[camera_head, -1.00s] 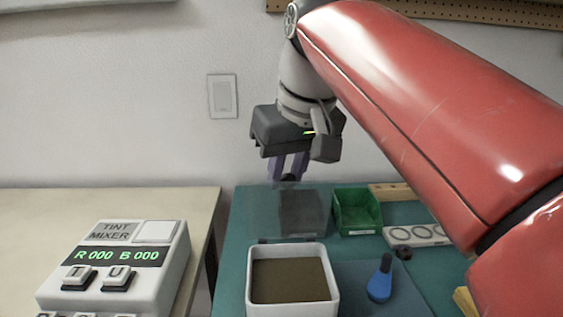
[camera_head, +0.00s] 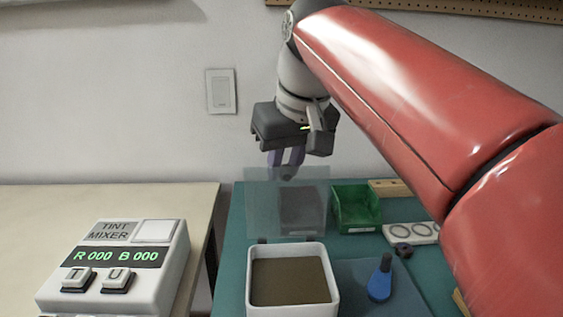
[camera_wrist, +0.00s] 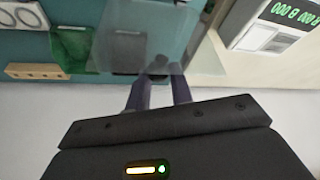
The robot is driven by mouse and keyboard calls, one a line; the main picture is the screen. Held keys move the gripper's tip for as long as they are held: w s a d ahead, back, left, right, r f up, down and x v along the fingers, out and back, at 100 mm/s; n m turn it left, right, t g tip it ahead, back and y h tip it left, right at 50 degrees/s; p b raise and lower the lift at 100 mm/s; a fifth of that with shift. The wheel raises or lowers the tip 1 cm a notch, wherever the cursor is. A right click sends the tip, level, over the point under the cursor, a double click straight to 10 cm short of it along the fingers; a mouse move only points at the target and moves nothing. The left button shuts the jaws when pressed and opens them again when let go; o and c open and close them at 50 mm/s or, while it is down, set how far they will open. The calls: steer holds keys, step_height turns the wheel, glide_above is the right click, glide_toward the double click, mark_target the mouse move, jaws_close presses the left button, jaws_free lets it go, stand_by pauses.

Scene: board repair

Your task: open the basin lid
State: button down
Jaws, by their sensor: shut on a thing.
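The basin (camera_head: 334,282) is a white square box with brown contents, at the front of the teal bench. Its clear lid (camera_head: 262,205) stands about upright along the basin's back edge, above two dark hinges. The basin's mouth is uncovered. My gripper (camera_head: 287,172) is at the lid's top edge, fingers pointing down, shut on the lid's small grey knob. In the wrist view the fingertips (camera_wrist: 160,72) meet at the knob, and the see-through lid (camera_wrist: 118,30) stretches beyond them. The exact finger contact is blurred there.
A green bin (camera_head: 356,212) stands right of the lid, and a dark grey object (camera_head: 302,210) shows through it. A blue bottle-like item (camera_head: 380,284) is right of the basin. A tint mixer (camera_head: 130,265) sits on the left table. The wall is close behind.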

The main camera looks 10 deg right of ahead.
steer(key=shift+w+d, duration=0.15)
steer(key=shift+d, duration=0.25)
steer(key=c, duration=1.2)
jaws_free()
steer(key=shift+d, duration=0.1)
steer(key=shift+r, duration=0.3)
steer(key=shift+v, duration=3.6)
